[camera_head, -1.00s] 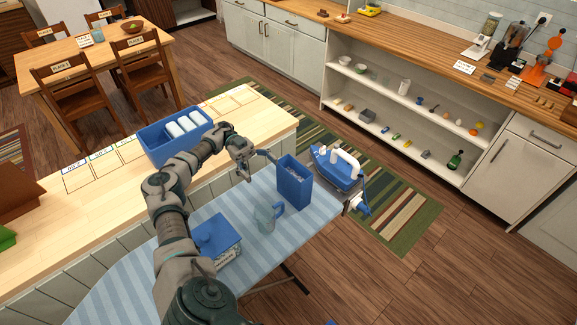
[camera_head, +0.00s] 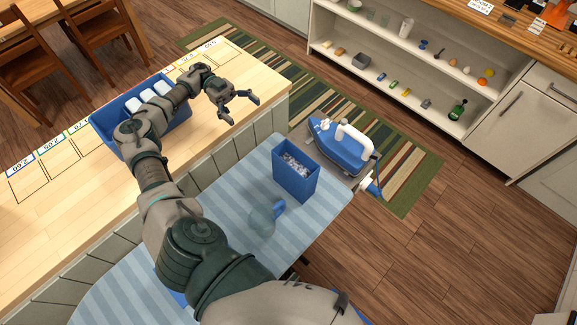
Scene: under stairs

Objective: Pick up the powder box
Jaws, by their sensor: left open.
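A tall blue open-topped box (camera_head: 296,178) stands upright on the striped ironing board (camera_head: 222,207), with whitish, grainy contents showing at its top; I take it for the powder box. My left gripper (camera_head: 242,108) is open and empty, above the wooden counter's edge, up and left of the box and apart from it. A clear cup with a blue handle (camera_head: 263,219) stands on the board just in front of the box. My left arm hides much of the board's left part. My right gripper is not in view.
A blue and white iron (camera_head: 339,143) sits at the board's far right end, close to the box. A blue bin (camera_head: 108,128) with white items stands on the wooden counter (camera_head: 60,208), partly behind my arm. Low shelves (camera_head: 395,62) with small goods are farther back.

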